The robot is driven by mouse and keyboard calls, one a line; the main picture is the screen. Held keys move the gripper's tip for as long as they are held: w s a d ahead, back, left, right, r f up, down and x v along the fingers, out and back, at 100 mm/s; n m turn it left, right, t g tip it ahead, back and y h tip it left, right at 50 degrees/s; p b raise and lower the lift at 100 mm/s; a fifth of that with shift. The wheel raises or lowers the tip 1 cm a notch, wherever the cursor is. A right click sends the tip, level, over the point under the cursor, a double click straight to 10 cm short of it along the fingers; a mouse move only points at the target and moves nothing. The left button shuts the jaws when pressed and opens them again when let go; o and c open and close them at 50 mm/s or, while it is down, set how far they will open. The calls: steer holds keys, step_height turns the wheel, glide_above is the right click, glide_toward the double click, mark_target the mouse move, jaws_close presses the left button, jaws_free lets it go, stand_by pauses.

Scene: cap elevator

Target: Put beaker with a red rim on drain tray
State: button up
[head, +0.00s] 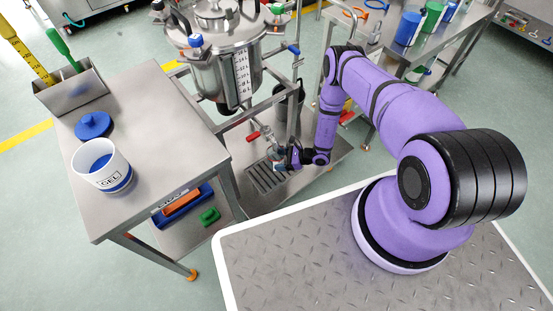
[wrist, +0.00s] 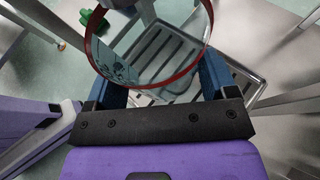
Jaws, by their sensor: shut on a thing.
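The red-rimmed clear beaker (wrist: 150,87) is between the two blue fingers of my gripper (wrist: 162,85) in the wrist view, and the gripper is shut on it. The view looks down through its open mouth. The grooved metal drain tray (wrist: 246,84) lies beneath it. In the head view my gripper (head: 286,157) is low, at the far right end of the drain tray (head: 262,181). The beaker (head: 279,154) is small there and partly hidden by the gripper. I cannot tell whether its base touches the tray.
A steel vessel (head: 212,62) in a frame stands behind the tray, with a red-handled valve (head: 254,136) close to the gripper. A steel table (head: 150,105) at left holds a white GEL tub (head: 101,168) and a blue lid (head: 94,125). A green item (wrist: 95,20) is near the tray.

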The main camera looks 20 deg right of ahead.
stand_by(0.3)
steer(key=shift+f, duration=2.85)
steer(key=shift+f, duration=0.65)
steer(key=o, duration=0.8)
steer(key=shift+o, duration=0.2)
steer(key=v, duration=1.1)
steer(key=shift+a+r, duration=0.1)
steer(key=shift+s, duration=0.1)
